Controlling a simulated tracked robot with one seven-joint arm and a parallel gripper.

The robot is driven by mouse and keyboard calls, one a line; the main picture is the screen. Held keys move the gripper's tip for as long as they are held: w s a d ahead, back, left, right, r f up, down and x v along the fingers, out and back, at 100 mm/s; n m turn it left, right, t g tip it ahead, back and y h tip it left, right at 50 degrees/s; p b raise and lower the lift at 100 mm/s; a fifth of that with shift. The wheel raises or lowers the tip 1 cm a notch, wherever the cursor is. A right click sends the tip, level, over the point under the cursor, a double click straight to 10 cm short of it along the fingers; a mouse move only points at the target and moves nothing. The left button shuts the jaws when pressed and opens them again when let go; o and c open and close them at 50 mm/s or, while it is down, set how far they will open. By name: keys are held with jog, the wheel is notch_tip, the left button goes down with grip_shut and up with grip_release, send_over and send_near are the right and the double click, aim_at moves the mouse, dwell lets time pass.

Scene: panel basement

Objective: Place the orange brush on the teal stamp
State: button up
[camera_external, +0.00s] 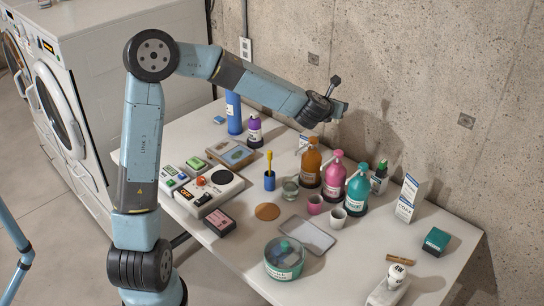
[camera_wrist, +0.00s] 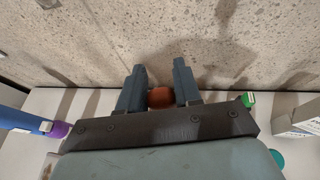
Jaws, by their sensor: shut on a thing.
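My gripper (camera_external: 338,97) is raised over the back of the table, near the concrete wall, with its two fingers apart. In the wrist view, my gripper (camera_wrist: 160,90) has a rounded orange-brown thing between its fingers, which I take for the orange brush (camera_wrist: 161,98). Only its end shows, and I cannot make it out in the external view.
An orange-brown bottle (camera_external: 310,167), a pink bottle (camera_external: 333,179) and a teal bottle (camera_external: 357,189) stand below my gripper. A white carton (camera_external: 409,199) stands to the right. A round teal tin (camera_external: 284,258) and a grey tray (camera_external: 308,236) are nearer the front. The wall (camera_external: 420,70) is close behind.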

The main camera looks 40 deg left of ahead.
jog(key=d, duration=1.1)
jog(key=s+d+r+n+y, duration=0.1)
jog(key=s+d+r, duration=0.1)
jog(key=s+d, duration=0.8)
jog(key=s+d+r+n+y, duration=0.15)
jog(key=s+d, duration=0.25)
jog(key=d, duration=1.3)
send_over(436, 231)
jog(key=shift+g, duration=0.4)
jog(key=f, duration=1.9)
jog(key=shift+s+a+f, duration=0.35)
jog(key=shift+s, duration=0.05)
jog(key=shift+w+d+f, duration=0.2)
jog(key=shift+w+f, duration=0.15)
jog(key=shift+f, duration=0.15)
notch_tip(436, 231, down, 3)
jog(key=shift+w+d+f, duration=0.1)
jog(key=shift+f, duration=0.05)
